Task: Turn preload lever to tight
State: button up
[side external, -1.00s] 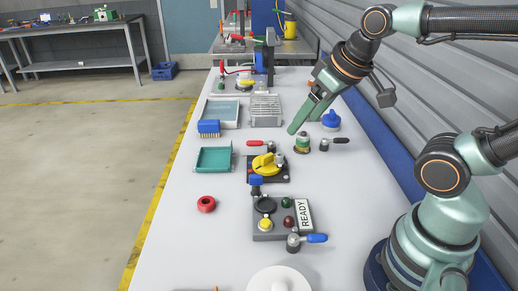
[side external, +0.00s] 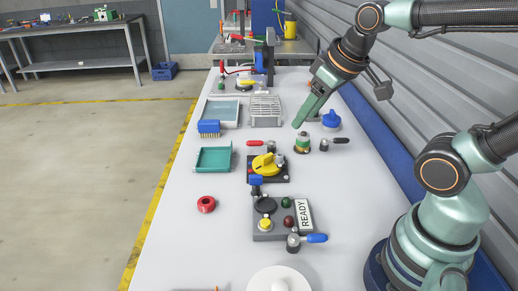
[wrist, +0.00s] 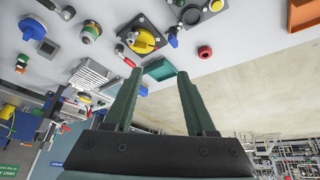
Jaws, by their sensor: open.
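Three small levers stand on the white bench in the side view: one with a red handle (side external: 256,143), one with a black handle (side external: 341,140), and one with a blue handle (side external: 317,238). I cannot tell which is the preload lever, and I can read no tight mark. The red handle also shows in the wrist view (wrist: 124,59). My gripper (side external: 299,125) is above the bench, just behind a green and brass fitting (side external: 302,145). In the wrist view my gripper (wrist: 159,75) has its two green fingers apart, with nothing held between them.
A yellow knob (side external: 264,164) on a dark plate and a grey READY box (side external: 272,231) stand nearer the camera. A teal tray (side external: 214,159), a grey rack (side external: 265,110) and a blue knob (side external: 331,121) are nearby. The bench's left front is mostly clear.

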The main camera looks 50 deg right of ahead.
jog(key=w+d+f+n+g+h, duration=0.15)
jog(key=w+d, duration=0.25)
jog(key=d, duration=0.4)
jog(key=n+g, duration=0.2)
jog(key=n, duration=0.5)
send_over(340, 139)
jog(key=s+a, duration=0.2)
jog(key=s+a+x, duration=0.1)
jog(key=s+x, duration=0.1)
jog(key=x, duration=1.9)
jog(key=shift+w+a+f, duration=0.1)
jog(key=shift+w+f, duration=0.1)
jog(key=shift+w, duration=0.05)
grip_shut()
